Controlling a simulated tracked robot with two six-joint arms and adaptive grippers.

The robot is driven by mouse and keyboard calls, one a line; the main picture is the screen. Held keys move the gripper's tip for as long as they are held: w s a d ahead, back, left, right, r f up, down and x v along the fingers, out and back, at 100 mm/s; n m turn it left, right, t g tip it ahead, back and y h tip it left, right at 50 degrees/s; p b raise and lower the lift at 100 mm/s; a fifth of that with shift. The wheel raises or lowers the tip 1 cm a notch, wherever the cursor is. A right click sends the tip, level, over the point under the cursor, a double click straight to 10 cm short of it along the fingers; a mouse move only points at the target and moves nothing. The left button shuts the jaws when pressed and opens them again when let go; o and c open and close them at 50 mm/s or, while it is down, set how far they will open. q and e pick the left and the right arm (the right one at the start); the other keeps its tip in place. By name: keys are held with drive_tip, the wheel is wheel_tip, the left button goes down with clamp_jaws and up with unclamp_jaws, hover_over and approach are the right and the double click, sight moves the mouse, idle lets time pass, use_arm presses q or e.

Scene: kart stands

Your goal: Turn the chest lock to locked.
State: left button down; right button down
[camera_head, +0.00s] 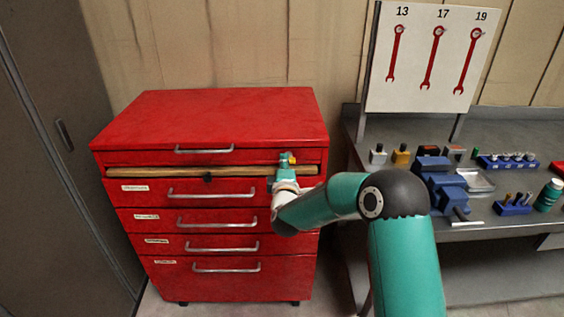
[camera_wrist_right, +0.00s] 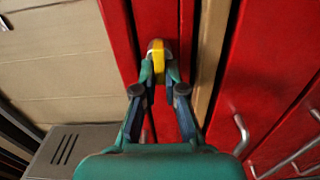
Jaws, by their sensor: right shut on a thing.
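The red tool chest (camera_head: 222,115) stands left of centre in the head view, with its drawers shut. Its lock shows as a small yellow key or knob (camera_head: 292,159) at the upper right of the front, above a wooden strip. In the right wrist view the yellow piece (camera_wrist_right: 157,56) sits before a grey round collar on the red face. My right gripper (camera_head: 286,163) is at the lock, its two fingertips (camera_wrist_right: 159,70) closed on the yellow piece from both sides. The fingers partly hide the lock, and I cannot read any lock marking. My left gripper is not in view.
A grey workbench (camera_head: 485,236) stands to the right, carrying a blue vise (camera_head: 440,178), sockets and small tools. A white board (camera_head: 432,60) with red wrench outlines rises behind it. A dark cabinet (camera_head: 60,150) stands at the left.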

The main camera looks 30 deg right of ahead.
drive_tip(key=shift+w+a+n, duration=0.1)
drive_tip(key=shift+a+n, duration=0.15)
drive_tip(key=shift+n, duration=0.15)
drive_tip(key=c, duration=1.2)
unclamp_jaws()
drive_tip(key=shift+w+f, duration=0.1)
drive_tip(key=shift+f, duration=0.05)
drive_tip(key=shift+c, duration=0.2)
drive_tip(key=shift+d, duration=0.1)
drive_tip(key=v, duration=1.2)
drive_tip(key=shift+d, duration=0.15)
